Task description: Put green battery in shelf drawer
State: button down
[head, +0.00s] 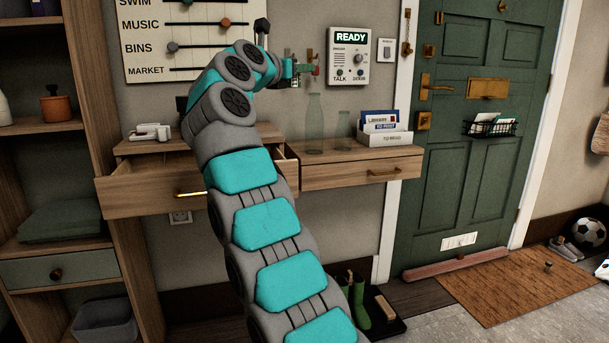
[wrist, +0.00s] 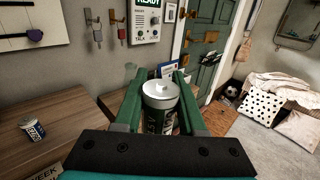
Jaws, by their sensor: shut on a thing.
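The green battery (wrist: 160,112) stands upright between the two green fingers of my gripper (wrist: 160,98) in the wrist view. Its pale metal end faces up. In the head view my gripper (head: 303,68) is raised above the wall console, left of the READY panel; the battery is hard to make out there. The shelf unit at the left has a grey-green drawer (head: 85,268) with a round knob, and it looks shut. A wooden console drawer (head: 140,196) is pulled open, partly hidden by my arm; its inside is barely visible.
A shut console drawer (head: 385,171) is at the right, under glass bottles (head: 315,125) and a letter box (head: 385,137). A small blue-and-white cylinder (wrist: 33,130) lies on wood in the wrist view. Green boots (head: 358,303) stand on the floor below. The green door (head: 470,130) is shut.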

jog(key=w+d+f+n+t+y, duration=0.1)
jog(key=w+d+f+n+y, duration=0.1)
jog(key=w+d+f, duration=1)
jog(key=w+d+f+n+t+y, duration=0.1)
jog(key=w+d+f+n+y, duration=0.2)
jog(key=f, duration=0.8)
jog(key=w+d+f+n+y, duration=0.1)
jog(key=w+d+f+y, duration=0.3)
jog(key=f, duration=0.7)
jog(key=s+d+f+n+g+y, duration=0.2)
jog(key=s+f+n+y, duration=0.25)
jog(key=s+f, duration=0.55)
jog(key=s+d+f+n+g+y, duration=0.1)
jog(key=s+f+n+g+y, duration=0.35)
jog(key=f, duration=1.05)
jog(key=s+a+r+y, duration=0.1)
jog(key=s+a+y, duration=0.1)
jog(key=s, duration=0.7)
jog(key=s+a+r+n+y, duration=0.1)
jog(key=s+a+r+y, duration=0.1)
jog(key=s, duration=0.7)
jog(key=shift+s+a+n+g+y, duration=0.15)
jog(key=shift+a+n+g+y, duration=0.15)
jog(key=shift+a+g+y, duration=0.45)
